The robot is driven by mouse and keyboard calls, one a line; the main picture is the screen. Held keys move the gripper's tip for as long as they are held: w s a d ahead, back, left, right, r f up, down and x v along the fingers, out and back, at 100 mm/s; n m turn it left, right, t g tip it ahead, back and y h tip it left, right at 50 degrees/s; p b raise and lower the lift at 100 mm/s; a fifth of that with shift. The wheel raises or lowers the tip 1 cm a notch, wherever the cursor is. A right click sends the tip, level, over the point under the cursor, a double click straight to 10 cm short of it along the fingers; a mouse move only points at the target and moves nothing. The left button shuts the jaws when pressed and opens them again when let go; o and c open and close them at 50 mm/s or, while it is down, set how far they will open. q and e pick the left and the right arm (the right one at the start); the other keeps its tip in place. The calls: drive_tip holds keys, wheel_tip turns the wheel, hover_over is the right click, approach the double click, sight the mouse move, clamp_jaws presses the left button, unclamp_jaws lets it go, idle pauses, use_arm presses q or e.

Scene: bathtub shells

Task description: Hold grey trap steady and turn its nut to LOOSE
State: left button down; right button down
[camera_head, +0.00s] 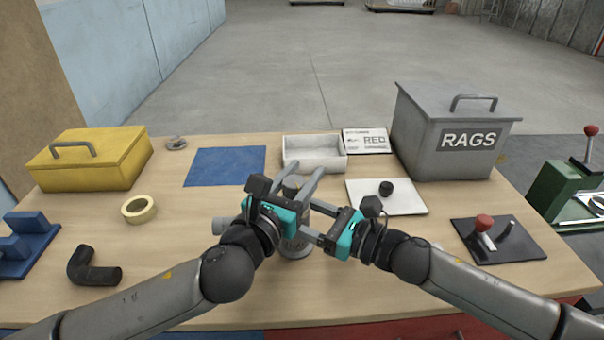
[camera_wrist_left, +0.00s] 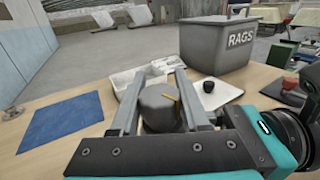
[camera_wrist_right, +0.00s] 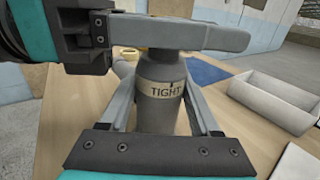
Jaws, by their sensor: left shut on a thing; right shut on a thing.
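The grey trap (camera_head: 295,246) stands upright near the front middle of the table, with a pipe stub pointing left. My right gripper (camera_head: 312,222) is shut around its body, one finger on each side in the right wrist view. There, the body (camera_wrist_right: 160,112) carries a pale band reading TIGHT with a small dark mark. My left gripper (camera_head: 302,178) is shut on the nut (camera_wrist_left: 158,108) at the top, its fingers on either side. A yellow pointer shows on the nut in the left wrist view. No LOOSE marking is visible.
A white board (camera_head: 405,205) with a black knob lies right. A blue mat (camera_head: 225,167), tape roll (camera_head: 138,209) and black elbow (camera_head: 95,270) lie left.

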use_arm(q)
drive_tip(key=shift+m+g+h, duration=0.4)
drive_tip(key=shift+h, duration=0.1)
drive_tip(key=m+g+h, duration=0.3)
drive_tip(key=h, duration=0.1)
drive_tip(key=shift+s+d+m+g, duration=0.3)
drive_tip(key=shift+d, duration=0.05)
drive_tip(key=m+g+h, duration=0.1)
drive_tip(key=g, duration=0.1)
drive_tip(key=m+g+h, duration=0.1)
drive_tip(key=m+g, duration=0.1)
drive_tip(key=s+m+g+h, duration=0.1)
drive_tip(key=g, duration=0.1)
drive_tip(key=shift+d+m+g+h, duration=0.3)
drive_tip(key=shift+d+m+g, duration=0.05)
drive_tip(key=shift+m+g, duration=0.05)
drive_tip(key=shift+s+f+m+g+y, duration=0.15)
drive_tip(key=shift+s+m+g, duration=0.2)
drive_tip(key=shift+m+g, duration=1.3)
drive_tip(key=shift+s+r+m+g+y, duration=0.1)
drive_tip(key=shift+s+m+g+y, duration=0.2)
drive_tip(key=shift+m+g, duration=1.35)
drive_tip(key=shift+s+f+m+g+y, duration=0.1)
drive_tip(key=shift+s+m+g, duration=0.4)
drive_tip(key=shift+g, duration=2.2)
drive_tip(key=shift+a+m+g, duration=0.1)
drive_tip(key=shift+m+g, duration=0.3)
drive_tip(key=shift+c, duration=1.9)
unclamp_jaws()
